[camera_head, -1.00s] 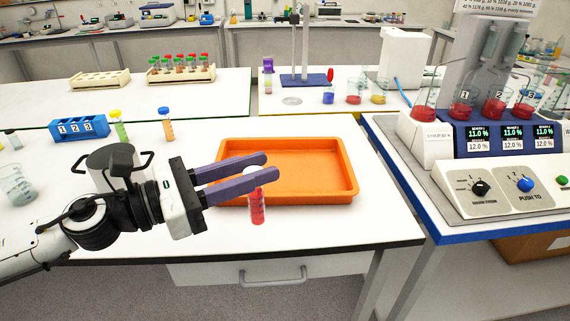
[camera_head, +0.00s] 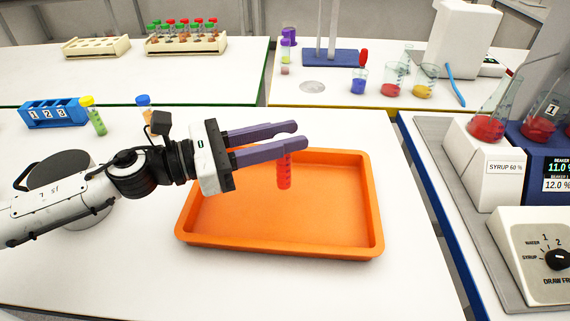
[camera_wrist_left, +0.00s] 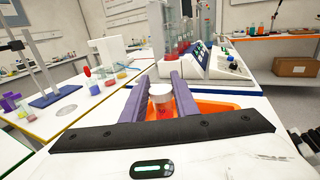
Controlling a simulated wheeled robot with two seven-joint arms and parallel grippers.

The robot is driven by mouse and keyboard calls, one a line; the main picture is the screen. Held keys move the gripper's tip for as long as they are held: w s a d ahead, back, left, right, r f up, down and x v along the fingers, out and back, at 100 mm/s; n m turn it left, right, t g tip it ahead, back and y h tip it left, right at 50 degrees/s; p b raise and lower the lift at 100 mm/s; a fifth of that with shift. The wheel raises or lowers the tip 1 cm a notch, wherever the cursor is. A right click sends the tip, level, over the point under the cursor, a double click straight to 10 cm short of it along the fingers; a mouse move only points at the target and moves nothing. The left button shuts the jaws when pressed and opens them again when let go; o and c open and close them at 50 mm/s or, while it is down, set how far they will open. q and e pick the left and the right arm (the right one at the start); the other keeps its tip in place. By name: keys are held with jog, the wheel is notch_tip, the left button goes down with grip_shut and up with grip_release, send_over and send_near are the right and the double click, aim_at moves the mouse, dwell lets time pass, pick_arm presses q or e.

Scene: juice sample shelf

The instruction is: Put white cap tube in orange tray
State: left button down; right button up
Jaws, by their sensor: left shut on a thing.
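My left gripper (camera_head: 290,136) is shut on a tube of red liquid (camera_head: 284,172), near its top. The tube hangs upright over the orange tray (camera_head: 210,241), in front of the tray's back part. I cannot tell how far its bottom is above the tray floor. In the left wrist view the white cap (camera_wrist_left: 160,89) shows between the two purple fingers, with the orange tray (camera_wrist_left: 214,107) behind it. The tray is otherwise empty. My right gripper is not in view.
A blue rack (camera_head: 52,113), a yellow-capped tube (camera_head: 95,116) and an orange tube stand at the table's left. A syrup machine (camera_head: 492,170) stands on the right bench. Several beakers and racks are at the back. The table in front of the tray is clear.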

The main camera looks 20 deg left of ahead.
aim_at(283, 160)
pick_arm(q)
notch_tip(283, 160, down, 4)
jog(key=shift+f, duration=0.4)
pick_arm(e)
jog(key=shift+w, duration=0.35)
pick_arm(q)
jog(key=shift+f+b, duration=0.15)
jog(key=shift+b, duration=0.2)
jog(key=c, duration=1.4)
grip_release()
jog(key=shift+w, duration=0.1)
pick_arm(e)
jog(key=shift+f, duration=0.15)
